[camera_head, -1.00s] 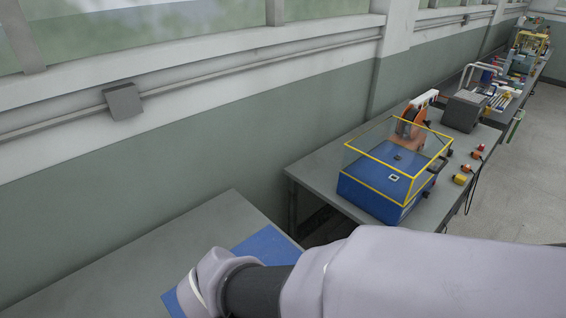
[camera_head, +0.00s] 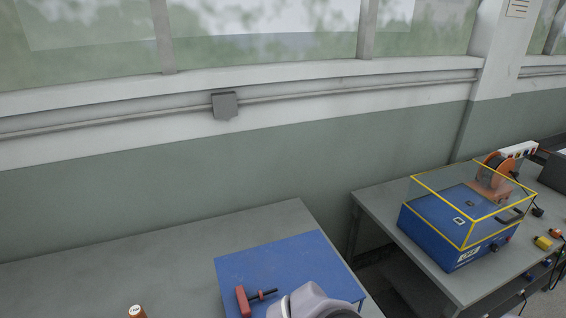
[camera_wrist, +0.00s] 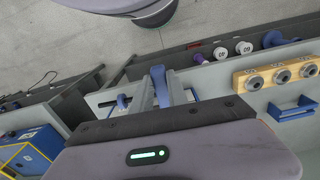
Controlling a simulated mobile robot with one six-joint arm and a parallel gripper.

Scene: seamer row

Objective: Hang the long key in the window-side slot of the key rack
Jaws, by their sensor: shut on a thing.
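In the wrist view my gripper (camera_wrist: 161,93) shows beyond its dark crossbar. It is shut on a blue piece (camera_wrist: 159,84) that stands up between the fingers. This may be the long key, but its full shape is hidden. In the head view the gripper is out of sight; only a pale part of my arm shows at the bottom edge. I cannot pick out the key rack or its window-side slot in either view. The windows run along the top of the head view.
A blue mat (camera_head: 285,262) with a red clamp-like tool (camera_head: 243,300) lies on the near grey table (camera_head: 150,262). A yellow-edged clear guard covers a blue machine (camera_head: 440,235) at right. In the wrist view, a tan block (camera_wrist: 277,77) holds several round metal pieces.

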